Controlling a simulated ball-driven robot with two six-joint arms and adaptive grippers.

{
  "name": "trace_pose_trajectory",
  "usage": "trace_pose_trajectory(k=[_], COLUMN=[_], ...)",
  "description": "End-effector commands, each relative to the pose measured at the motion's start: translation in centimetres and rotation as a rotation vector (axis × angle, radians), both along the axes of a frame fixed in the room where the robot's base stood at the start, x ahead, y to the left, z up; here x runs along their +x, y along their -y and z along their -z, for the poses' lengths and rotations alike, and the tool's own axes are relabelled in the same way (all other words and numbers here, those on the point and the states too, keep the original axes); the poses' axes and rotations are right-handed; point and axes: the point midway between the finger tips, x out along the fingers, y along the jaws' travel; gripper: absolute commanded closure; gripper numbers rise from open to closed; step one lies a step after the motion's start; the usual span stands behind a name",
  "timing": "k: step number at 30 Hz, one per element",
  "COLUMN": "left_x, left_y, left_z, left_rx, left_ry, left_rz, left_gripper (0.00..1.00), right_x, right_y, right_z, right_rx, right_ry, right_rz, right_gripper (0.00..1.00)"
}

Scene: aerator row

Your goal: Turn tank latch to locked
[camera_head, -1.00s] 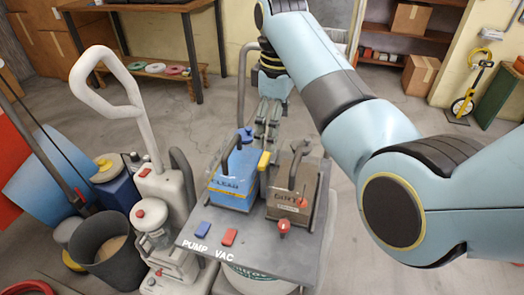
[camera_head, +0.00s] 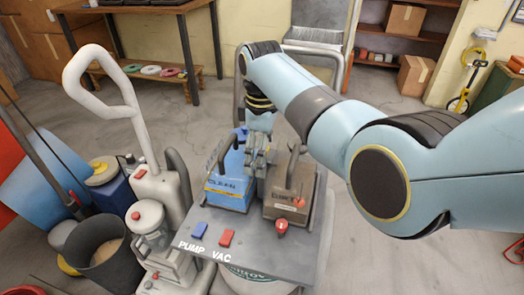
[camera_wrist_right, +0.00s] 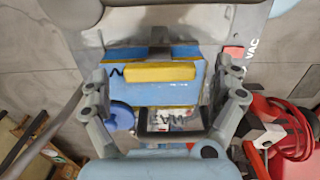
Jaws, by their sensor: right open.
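The blue CLEAN tank (camera_head: 226,190) stands upright on the grey machine deck, with a black handle over it. In the right wrist view the same blue tank (camera_wrist_right: 193,98) fills the middle. A yellow bar-shaped latch (camera_wrist_right: 160,72) lies across its blue face, level in that view. In the head view my gripper hides the latch. My right gripper (camera_head: 260,163) points down at the blue tank's right side, close to the brown tank. In the wrist view my right gripper (camera_wrist_right: 166,100) is open, its fingers apart on either side of the tank and latch. My left gripper is out of view.
The brown DIRTY tank (camera_head: 281,206) stands just right of the blue one. Blue and red switches marked PUMP (camera_head: 199,230) and VAC (camera_head: 225,238) sit on the deck's front. A white upright machine (camera_head: 160,190) stands close on the left.

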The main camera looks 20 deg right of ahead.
Motion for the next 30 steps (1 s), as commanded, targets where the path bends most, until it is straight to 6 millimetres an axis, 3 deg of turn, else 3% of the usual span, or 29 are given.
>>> trace_pose_trajectory(k=[6, 19, 30], left_x=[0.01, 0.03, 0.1], left_y=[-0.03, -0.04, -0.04], left_z=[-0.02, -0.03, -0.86], left_rx=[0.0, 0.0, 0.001], left_ry=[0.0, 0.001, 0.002], left_rz=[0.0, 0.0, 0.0], left_gripper=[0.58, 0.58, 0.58], right_x=[0.02, 0.01, 0.0], right_y=[0.03, 0.03, 0.02], right_z=[-0.04, -0.05, -0.22], right_rx=[-0.001, 0.0, 0.0], right_ry=[0.001, 0.0, -0.001], right_rz=[0.001, 0.001, 0.068], right_gripper=[0.06, 0.62, 0.62])
